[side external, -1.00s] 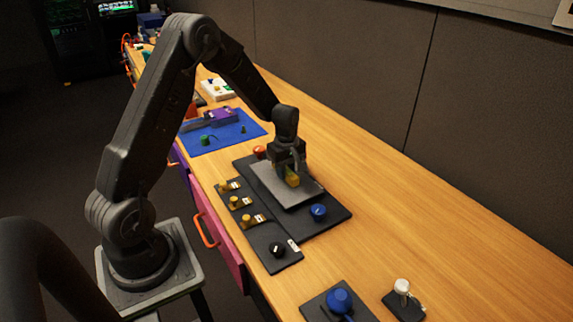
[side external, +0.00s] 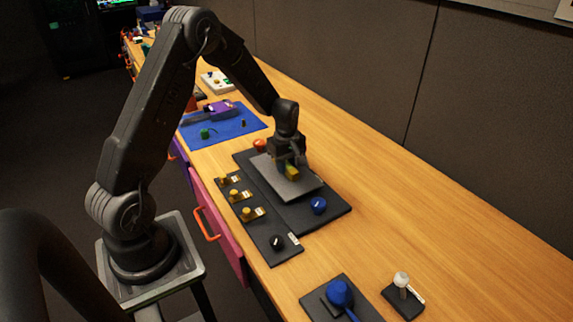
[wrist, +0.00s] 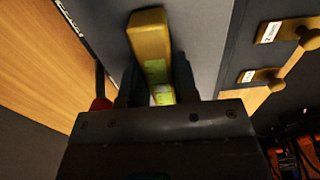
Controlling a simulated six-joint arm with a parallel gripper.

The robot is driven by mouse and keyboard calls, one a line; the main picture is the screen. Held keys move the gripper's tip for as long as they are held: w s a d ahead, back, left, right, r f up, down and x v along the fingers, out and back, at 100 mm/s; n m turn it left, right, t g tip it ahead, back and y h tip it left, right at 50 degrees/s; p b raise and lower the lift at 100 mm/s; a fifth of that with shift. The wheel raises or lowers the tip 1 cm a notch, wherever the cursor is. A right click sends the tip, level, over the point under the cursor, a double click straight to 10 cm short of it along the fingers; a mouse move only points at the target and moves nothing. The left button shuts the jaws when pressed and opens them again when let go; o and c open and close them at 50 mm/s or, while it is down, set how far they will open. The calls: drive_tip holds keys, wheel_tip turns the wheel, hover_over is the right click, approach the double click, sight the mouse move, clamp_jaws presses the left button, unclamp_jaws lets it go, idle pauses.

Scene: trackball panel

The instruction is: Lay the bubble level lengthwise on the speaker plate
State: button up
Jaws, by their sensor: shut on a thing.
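The bubble level is a yellow bar with a greenish vial. It shows in the side view (side external: 292,172) and in the wrist view (wrist: 150,45). My gripper (side external: 287,165) is shut on the level, with a finger on each side of it in the wrist view (wrist: 157,85). The speaker plate is a grey slab (side external: 290,190) on a dark panel, directly below the level. The plate also shows in the wrist view (wrist: 200,35). I cannot tell whether the level touches the plate. My gripper hides part of the level.
A red knob (side external: 260,144) and a blue knob (side external: 319,205) flank the plate on the dark panel. The desk to the right (side external: 400,220) is clear.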

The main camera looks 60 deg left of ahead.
drive_tip(key=o, duration=1)
drive_tip(key=shift+o, duration=0.2)
wheel_tip(320, 180, up, 14)
drive_tip(key=s+d+r+m+t, duration=0.2)
drive_tip(key=s+d+r+m, duration=0.25)
drive_tip(key=d+r, duration=0.25)
drive_tip(key=s+d+r+m+t, duration=0.1)
drive_tip(key=s+d+m, duration=0.5)
drive_tip(key=s, duration=0.2)
drive_tip(key=s+d+r+m+t, duration=0.2)
drive_tip(key=s+d+m, duration=0.4)
drive_tip(key=s+m, duration=0.1)
drive_tip(key=shift+s+r+t, duration=0.3)
drive_tip(key=shift+s, duration=0.55)
